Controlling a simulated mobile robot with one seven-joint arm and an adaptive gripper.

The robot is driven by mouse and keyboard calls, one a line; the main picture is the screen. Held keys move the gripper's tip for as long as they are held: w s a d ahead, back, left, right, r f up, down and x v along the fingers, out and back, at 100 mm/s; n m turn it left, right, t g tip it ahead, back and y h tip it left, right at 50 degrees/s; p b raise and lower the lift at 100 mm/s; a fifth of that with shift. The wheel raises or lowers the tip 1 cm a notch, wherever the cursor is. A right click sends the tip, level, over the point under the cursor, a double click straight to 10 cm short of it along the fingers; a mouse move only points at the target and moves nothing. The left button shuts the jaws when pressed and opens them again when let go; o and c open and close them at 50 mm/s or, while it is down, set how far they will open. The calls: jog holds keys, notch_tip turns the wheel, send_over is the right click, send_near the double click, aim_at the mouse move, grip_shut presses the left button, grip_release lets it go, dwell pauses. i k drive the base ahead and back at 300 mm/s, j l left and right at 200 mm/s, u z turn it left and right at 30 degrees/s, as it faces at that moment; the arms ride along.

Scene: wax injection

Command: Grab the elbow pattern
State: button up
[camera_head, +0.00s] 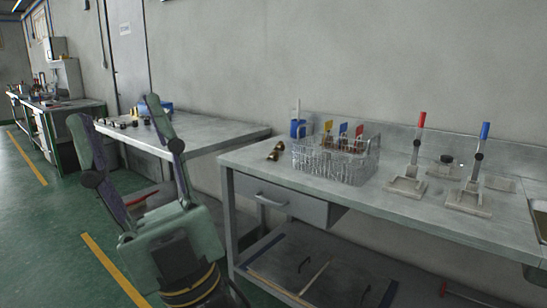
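A small brownish-gold piece (275,151) lies on the near metal workbench (240,160), left of the wire basket. It may be the elbow pattern, but it is too small to tell its shape for sure. My gripper (115,112) is in the left part of the view, with its two green fingers spread wide apart and nothing between them. It points upward in the picture, left of the near bench and well apart from the brownish-gold piece. It covers part of the farther table.
A wire basket (330,165) holds items with red, blue and yellow tags. Two clamp fixtures with a red handle (421,121) and a blue handle (485,130) stand to its right. A blue container (298,128) stands behind. A farther table (220,132) carries small dark parts. A drawer (280,200) hangs below.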

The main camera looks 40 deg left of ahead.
aim_at(274, 156)
jog(key=i+j, duration=0.1)
jog(key=j, duration=0.35)
jog(key=i+j, duration=0.15)
jog(key=j, duration=0.25)
jog(key=i+j, duration=0.1)
jog(key=j, duration=0.35)
jog(key=i+j, duration=0.1)
jog(key=j, duration=0.3)
jog(key=i+j, duration=0.1)
jog(key=j, duration=0.35)
jog(key=i+j, duration=0.15)
jog(key=j, duration=0.3)
jog(key=i+j, duration=0.1)
jog(key=j, duration=0.3)
jog(key=i+j, duration=0.1)
jog(key=j, duration=0.35)
